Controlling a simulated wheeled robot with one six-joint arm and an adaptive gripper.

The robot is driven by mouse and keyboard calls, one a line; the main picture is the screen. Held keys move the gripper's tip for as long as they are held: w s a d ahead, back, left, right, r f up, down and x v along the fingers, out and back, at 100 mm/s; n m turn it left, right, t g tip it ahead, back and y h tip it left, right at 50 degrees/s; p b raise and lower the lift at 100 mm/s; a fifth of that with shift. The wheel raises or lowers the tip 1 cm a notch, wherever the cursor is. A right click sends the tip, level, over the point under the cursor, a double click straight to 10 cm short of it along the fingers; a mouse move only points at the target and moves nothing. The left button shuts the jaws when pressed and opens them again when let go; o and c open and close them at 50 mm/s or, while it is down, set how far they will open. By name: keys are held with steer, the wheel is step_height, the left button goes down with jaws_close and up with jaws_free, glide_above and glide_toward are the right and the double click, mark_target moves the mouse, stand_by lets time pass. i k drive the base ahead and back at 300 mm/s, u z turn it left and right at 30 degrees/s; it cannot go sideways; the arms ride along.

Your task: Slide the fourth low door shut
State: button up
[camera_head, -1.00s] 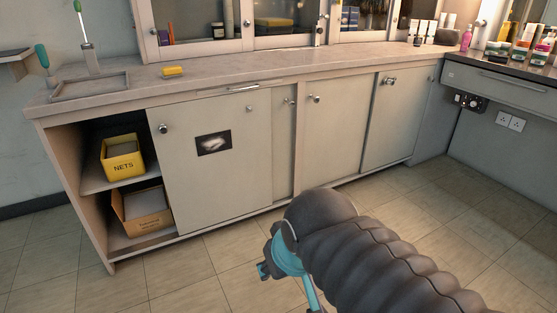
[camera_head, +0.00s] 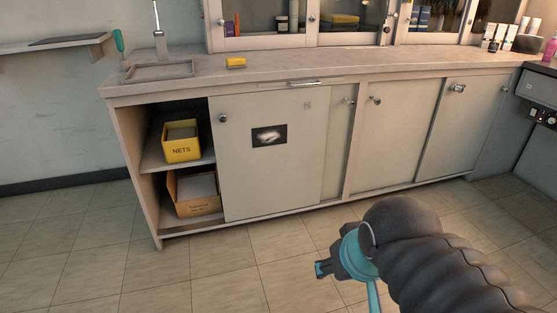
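The low cabinet has pale sliding doors. The fourth low door (camera_head: 462,135), the rightmost, has a round knob (camera_head: 457,88) near its upper left and overlaps the third door (camera_head: 392,140). Whether a gap shows at its right edge I cannot tell. The first door (camera_head: 270,175) carries a dark picture and overlaps the narrow visible strip of the second door (camera_head: 338,150). My gripper (camera_head: 322,268) is low over the floor in front of the cabinet, apart from all doors. Its fingers are small and seen from the side.
The cabinet's left end is open, with a yellow NETS box (camera_head: 181,150) above an orange-brown box (camera_head: 195,196). The tiled floor (camera_head: 230,255) in front is clear.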

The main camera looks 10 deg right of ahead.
mark_target(270, 146)
steer(key=u, duration=1.95)
steer(key=i, duration=3.4)
steer(key=z, duration=2.7)
